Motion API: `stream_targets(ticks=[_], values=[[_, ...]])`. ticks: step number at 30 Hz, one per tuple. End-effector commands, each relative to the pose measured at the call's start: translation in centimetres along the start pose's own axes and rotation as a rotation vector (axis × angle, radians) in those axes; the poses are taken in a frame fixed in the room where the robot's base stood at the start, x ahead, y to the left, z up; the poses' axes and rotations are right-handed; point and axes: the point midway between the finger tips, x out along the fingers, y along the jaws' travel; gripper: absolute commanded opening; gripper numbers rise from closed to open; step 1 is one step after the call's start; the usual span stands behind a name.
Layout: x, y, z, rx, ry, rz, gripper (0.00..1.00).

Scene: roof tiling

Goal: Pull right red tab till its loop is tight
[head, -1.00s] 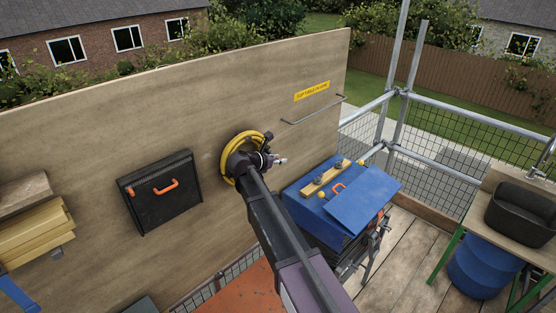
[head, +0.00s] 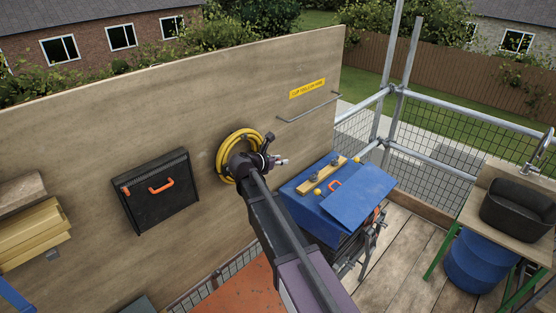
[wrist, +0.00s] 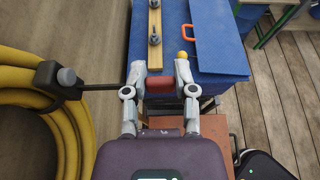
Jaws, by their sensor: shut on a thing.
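My gripper (wrist: 158,80) is shut on the red tab (wrist: 158,88), which lies crosswise between its fingertips in the wrist view. A thin black strap (wrist: 102,87) runs nearly straight from the tab left to a dark buckle (wrist: 62,76) at the yellow hose coil (wrist: 66,130). Part of the strap shows against the coil; whether its loop lies snug all round is hidden. In the head view the coil (head: 224,160) hangs on the board, and my gripper (head: 277,162) is just right of it. The tab is not clear there.
A blue-covered stand (head: 350,200) with a wooden strip is right of my gripper. A black case (head: 155,190) hangs on the board (head: 100,130) at left. A metal rail (head: 308,108) is above right. Mesh guarding (head: 445,150) closes the far right.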

Motion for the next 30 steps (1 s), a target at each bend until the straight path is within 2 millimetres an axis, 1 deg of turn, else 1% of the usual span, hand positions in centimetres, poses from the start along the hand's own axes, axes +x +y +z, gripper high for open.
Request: stream_targets(ticks=[4, 14, 15, 17, 18, 19, 27, 28, 30], values=[[-0.02, -0.44, -0.05, 0.000, 0.002, -0.001, 0.00], [-0.01, -0.50, -0.06, 0.001, 0.002, -0.001, 0.00], [-0.01, -0.50, -0.06, 0.001, 0.002, -0.001, 0.45], [-0.01, -0.50, -0.06, 0.001, 0.002, -0.001, 0.62], [-0.01, -0.49, -0.06, 0.001, 0.002, -0.001, 0.74], [-0.01, -0.49, -0.05, 0.001, 0.002, -0.001, 0.76], [-0.01, -0.46, -0.03, 0.000, 0.001, 0.000, 0.76], [-0.01, -0.45, -0.03, 0.000, 0.001, 0.000, 0.82], [-0.01, -0.45, -0.03, 0.000, 0.001, 0.000, 1.00]])
